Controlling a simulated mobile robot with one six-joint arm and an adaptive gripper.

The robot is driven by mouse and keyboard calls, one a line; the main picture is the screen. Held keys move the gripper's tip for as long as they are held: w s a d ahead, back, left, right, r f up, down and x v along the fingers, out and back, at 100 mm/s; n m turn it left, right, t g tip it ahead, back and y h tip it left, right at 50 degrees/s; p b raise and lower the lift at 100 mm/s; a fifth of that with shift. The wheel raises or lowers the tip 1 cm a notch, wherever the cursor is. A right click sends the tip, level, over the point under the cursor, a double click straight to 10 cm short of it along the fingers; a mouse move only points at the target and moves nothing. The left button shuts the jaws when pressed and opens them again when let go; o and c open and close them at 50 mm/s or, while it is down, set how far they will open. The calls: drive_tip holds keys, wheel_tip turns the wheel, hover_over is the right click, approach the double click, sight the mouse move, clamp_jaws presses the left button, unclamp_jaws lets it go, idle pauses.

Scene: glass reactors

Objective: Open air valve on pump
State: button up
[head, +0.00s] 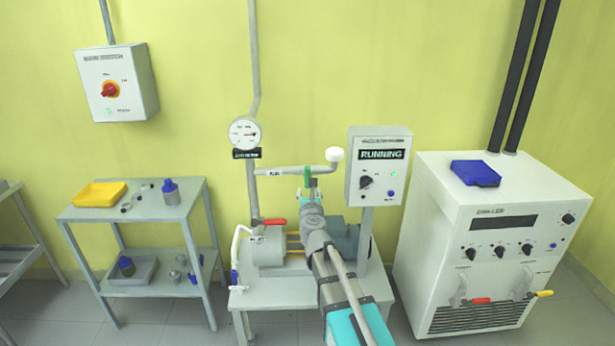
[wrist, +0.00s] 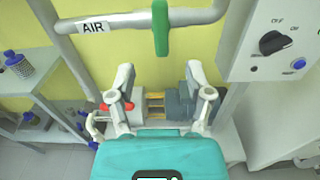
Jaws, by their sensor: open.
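The horizontal pipe with the AIR label (wrist: 92,27) runs above the pump (head: 268,247). A green valve handle (wrist: 160,28) hangs upright across this pipe in the wrist view. In the head view the handle (head: 308,171) is small and partly covered by my gripper (head: 312,192). My gripper also shows in the wrist view (wrist: 160,75), with its two fingers wide apart and nothing between them. The handle appears above the fingertips there, about midway between them sideways. I cannot tell the exact gap in depth.
A red-handled valve (head: 273,222) sits on the pump's left. A control box (head: 379,165) showing RUNNING stands close to the right, and a gauge (head: 245,132) hangs left. A side table (head: 140,212) with bottles and a white cabinet (head: 490,240) flank the pump.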

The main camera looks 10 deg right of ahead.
sight(308, 177)
drive_tip(key=w, duration=0.3)
drive_tip(key=w+d, duration=0.1)
drive_tip(key=w, duration=0.7)
drive_tip(key=shift+w+d, duration=0.1)
drive_tip(key=shift+d, duration=0.05)
drive_tip(key=shift+c, duration=0.3)
clamp_jaws()
